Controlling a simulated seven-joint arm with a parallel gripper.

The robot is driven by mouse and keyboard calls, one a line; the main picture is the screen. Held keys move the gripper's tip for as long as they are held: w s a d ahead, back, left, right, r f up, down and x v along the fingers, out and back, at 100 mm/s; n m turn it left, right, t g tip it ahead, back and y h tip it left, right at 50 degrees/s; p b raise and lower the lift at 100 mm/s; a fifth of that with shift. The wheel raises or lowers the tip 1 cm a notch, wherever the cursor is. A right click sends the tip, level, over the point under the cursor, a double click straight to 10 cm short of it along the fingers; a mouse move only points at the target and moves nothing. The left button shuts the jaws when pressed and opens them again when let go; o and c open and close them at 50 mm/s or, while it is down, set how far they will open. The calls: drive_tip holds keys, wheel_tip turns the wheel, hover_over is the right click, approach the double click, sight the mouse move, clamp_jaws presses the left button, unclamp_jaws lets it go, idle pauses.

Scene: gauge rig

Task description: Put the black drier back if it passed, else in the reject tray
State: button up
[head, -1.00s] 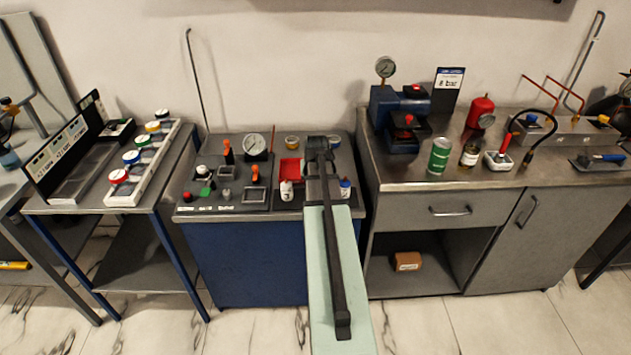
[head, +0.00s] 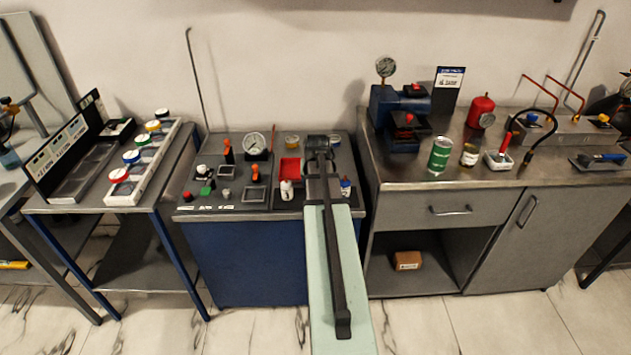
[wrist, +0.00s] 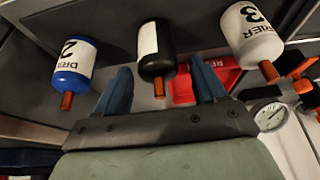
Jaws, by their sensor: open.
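The black drier (wrist: 156,52), with a white label and a copper-coloured end, shows in the wrist view between the two blue fingers of my gripper (wrist: 160,68). The fingers are open, with space on both sides of it. In the head view my arm hides the black drier. The red tray (head: 290,168) lies on the middle bench, left of my gripper (head: 320,148). It also shows in the wrist view (wrist: 221,72), partly hidden by a finger; its lettering is cut off. The round gauge (head: 254,142) stands at the bench's back; I cannot read its needle surely.
A blue drier marked 2 (wrist: 74,62) and a white drier marked 3 (wrist: 250,35) stand on either side of the black one. Orange-handled valves (head: 229,152) stand left on the bench. A steel counter (head: 400,178) adjoins at right.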

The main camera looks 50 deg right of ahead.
drive_tip(key=v, duration=1.2)
idle(0.5)
drive_tip(key=w+a+f+n+y, duration=0.1)
drive_tip(key=w+a+f, duration=0.25)
drive_tip(key=a, duration=0.25)
drive_tip(key=w+a+f+n, duration=0.1)
drive_tip(key=w+a+f, duration=0.1)
drive_tip(key=a+f, duration=0.35)
drive_tip(key=s+a+f+n+g+y, duration=0.1)
drive_tip(key=a+f+n, duration=0.1)
drive_tip(key=a+f, duration=0.7)
drive_tip(key=s+a+f+n+g, duration=0.1)
drive_tip(key=a+f+n, duration=0.3)
drive_tip(key=a, duration=0.9)
drive_tip(key=s+a+f+n+g+y, duration=0.1)
drive_tip(key=a+f, duration=0.6)
drive_tip(key=a, duration=0.4)
drive_tip(key=s+f+g, duration=0.3)
drive_tip(key=s+f, duration=0.7)
drive_tip(key=s, duration=0.4)
drive_tip(key=s+f+g, duration=0.3)
drive_tip(key=s+f, duration=0.7)
drive_tip(key=s, duration=0.5)
drive_tip(key=shift+f+g, duration=0.3)
drive_tip(key=shift+g, duration=0.1)
